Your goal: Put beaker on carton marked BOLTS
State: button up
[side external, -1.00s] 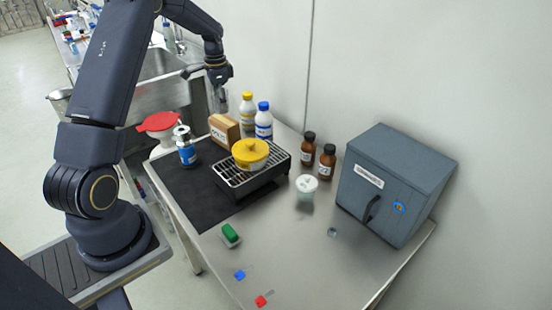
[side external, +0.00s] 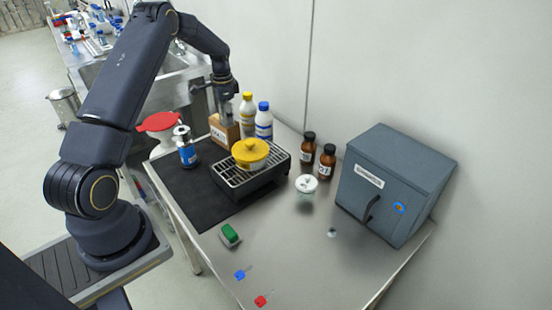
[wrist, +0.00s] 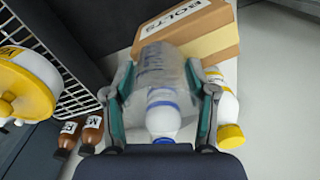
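My gripper (side external: 227,92) is over the brown carton (side external: 219,134) at the back of the bench. In the wrist view, my gripper (wrist: 163,100) has its teal-padded fingers closed on the sides of a clear beaker (wrist: 165,66). The beaker overlaps the near part of the carton (wrist: 208,38), whose label reads BOLTS. In the side view the beaker (side external: 228,108) is a faint shape below the fingers, close to the carton's top. I cannot tell whether it touches the carton.
Close by stand a yellow-capped bottle (side external: 247,112) and a blue-capped bottle (side external: 264,124). A yellow-lidded pot (side external: 250,152) sits on a rack. Brown bottles (side external: 327,163) and a grey cabinet (side external: 390,190) stand right. A blue canister (side external: 187,152) stands left.

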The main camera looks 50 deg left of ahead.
jog(key=o, duration=0.3)
jog(key=shift+r, duration=0.15)
notch_tip(320, 180, up, 12)
jog(key=r, duration=0.1)
jog(key=s+d+r+n+t, duration=0.1)
jog(key=s+d+r, duration=0.1)
jog(key=d+r, duration=0.45)
jog(key=s+d+r+t, duration=0.15)
jog(key=d+r, duration=0.25)
jog(key=d, duration=0.5)
jog(key=s+d+n+t, duration=0.1)
jog(key=s+d, duration=0.4)
jog(key=s, duration=0.1)
jog(key=s+d+t, duration=0.1)
jog(key=s+d, duration=0.5)
jog(key=s, duration=0.1)
jog(key=s+d+n+t, duration=0.1)
jog(key=s+d, duration=0.4)
jog(key=s, duration=0.1)
jog(key=shift+s+d+f+n, duration=0.25)
jog(key=shift+s+f+n, duration=0.05)
jog(key=shift+s, duration=0.1)
